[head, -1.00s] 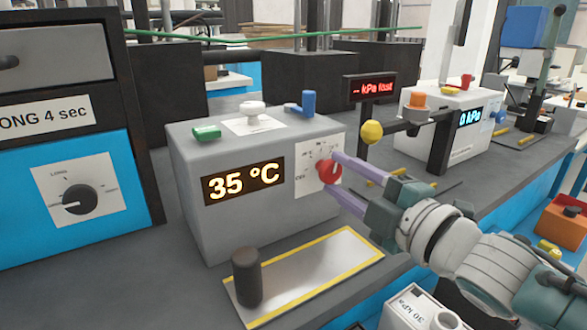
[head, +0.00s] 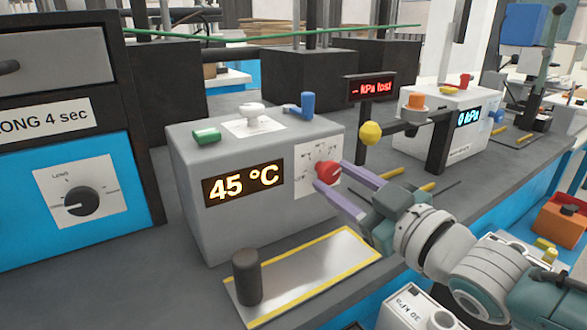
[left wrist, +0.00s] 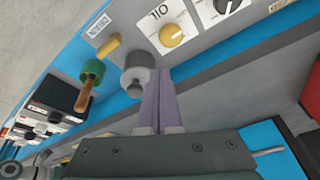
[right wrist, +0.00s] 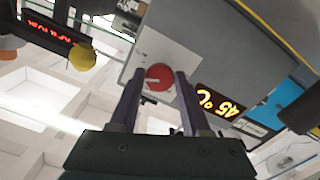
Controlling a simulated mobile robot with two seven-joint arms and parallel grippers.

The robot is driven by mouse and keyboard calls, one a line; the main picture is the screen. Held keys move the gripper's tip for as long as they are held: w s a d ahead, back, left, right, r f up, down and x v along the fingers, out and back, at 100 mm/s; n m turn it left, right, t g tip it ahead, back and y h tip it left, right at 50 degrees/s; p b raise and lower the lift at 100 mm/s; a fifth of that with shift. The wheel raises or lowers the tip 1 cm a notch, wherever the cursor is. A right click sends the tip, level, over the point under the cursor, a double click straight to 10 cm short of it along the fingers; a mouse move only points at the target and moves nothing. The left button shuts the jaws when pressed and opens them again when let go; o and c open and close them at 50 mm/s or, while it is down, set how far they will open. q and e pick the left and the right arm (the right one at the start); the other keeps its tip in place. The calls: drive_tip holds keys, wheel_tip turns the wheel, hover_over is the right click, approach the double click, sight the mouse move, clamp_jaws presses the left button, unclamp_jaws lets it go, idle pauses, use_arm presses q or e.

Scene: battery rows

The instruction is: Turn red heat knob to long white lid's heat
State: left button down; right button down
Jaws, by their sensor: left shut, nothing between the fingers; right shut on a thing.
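The red heat knob (head: 327,170) is on the white dial plate (head: 305,182) on the front of a grey heater box (head: 235,232). The box's display (head: 243,183) reads 45 °C. My right gripper (head: 330,176) is shut on the knob, one finger on each side; the right wrist view shows the knob (right wrist: 159,77) between the fingertips. The small dial marks are too blurred to read. I cannot pick out a long white lid for certain. My left gripper (left wrist: 160,74) is shut and empty, beside a grey knob (left wrist: 138,72); it is not in the head view.
A yellow ball (head: 371,133) on a post stands close right of the knob. A white box labelled 30 kPa (head: 418,310) is below the right arm.

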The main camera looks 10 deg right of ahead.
drive_tip(key=m, duration=0.3)
drive_tip(key=shift+m, duration=0.3)
drive_tip(key=shift+a+m, duration=0.1)
drive_tip(key=shift+m, duration=0.4)
drive_tip(key=shift+c, duration=2)
unclamp_jaws()
drive_tip(key=shift+s, duration=0.15)
drive_tip(key=shift+s+d, duration=0.2)
drive_tip(key=shift+s, duration=0.1)
drive_tip(key=p+v, duration=0.2)
drive_tip(key=v, duration=0.7)
